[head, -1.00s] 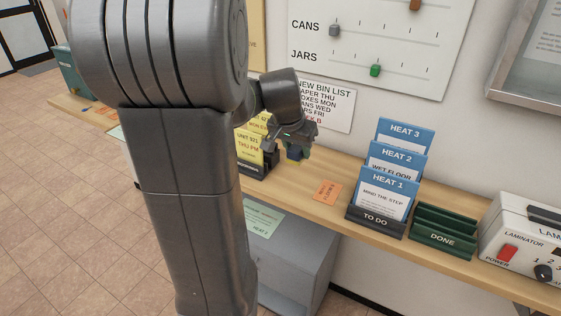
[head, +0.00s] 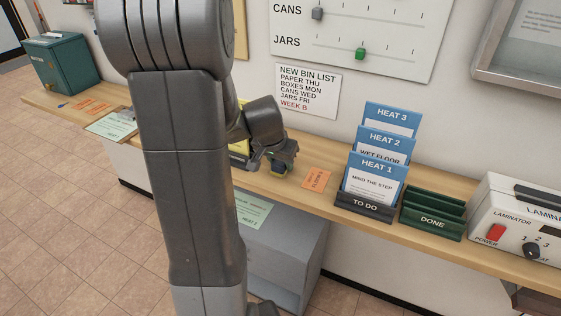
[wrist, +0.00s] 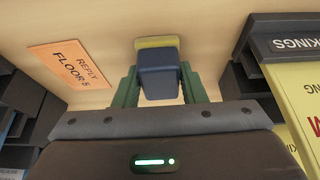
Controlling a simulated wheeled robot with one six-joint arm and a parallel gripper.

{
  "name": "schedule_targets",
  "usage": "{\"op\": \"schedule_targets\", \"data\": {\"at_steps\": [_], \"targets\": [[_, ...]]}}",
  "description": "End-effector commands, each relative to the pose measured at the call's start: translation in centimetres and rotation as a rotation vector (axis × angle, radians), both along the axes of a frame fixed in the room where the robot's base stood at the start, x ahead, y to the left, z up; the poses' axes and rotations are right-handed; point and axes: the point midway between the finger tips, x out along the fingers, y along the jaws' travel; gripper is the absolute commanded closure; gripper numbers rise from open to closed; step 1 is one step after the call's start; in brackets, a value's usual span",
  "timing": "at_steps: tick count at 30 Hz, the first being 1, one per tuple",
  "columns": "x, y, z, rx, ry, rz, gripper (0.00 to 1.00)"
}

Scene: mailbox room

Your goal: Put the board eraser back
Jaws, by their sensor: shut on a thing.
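The board eraser is a dark blue block (wrist: 160,78) with a yellow pad at its far end in the wrist view. My gripper (wrist: 160,88) is shut on it, with a green finger on each side. In the head view my gripper (head: 278,160) is low over the wooden counter, left of the orange reply slip (head: 316,179). The eraser (head: 279,169) shows small and partly covered there. Its yellow end faces down, close to the counter; I cannot tell whether it touches.
The TO DO rack (head: 364,206) with blue HEAT cards, the green DONE rack (head: 432,226) and the laminator (head: 520,220) stand to the right. A yellow-card rack (wrist: 285,50) is close beside the gripper. Counter around the orange slip is clear.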

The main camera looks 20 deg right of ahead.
Motion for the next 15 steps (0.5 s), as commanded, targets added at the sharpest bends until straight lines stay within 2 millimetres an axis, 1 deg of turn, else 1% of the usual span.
{"op": "schedule_targets", "data": {"at_steps": [5,6,8,9,15], "targets": [[0.0,0.0,-0.11,0.0,0.0,0.0,0.81],[0.0,0.0,-0.16,0.0,0.0,0.0,0.61],[0.0,0.0,-0.07,0.0,0.0,0.0,0.49],[0.0,0.0,-0.07,0.0,0.0,0.0,0.41],[0.0,0.0,-0.07,0.001,0.001,0.0,0.41]]}}
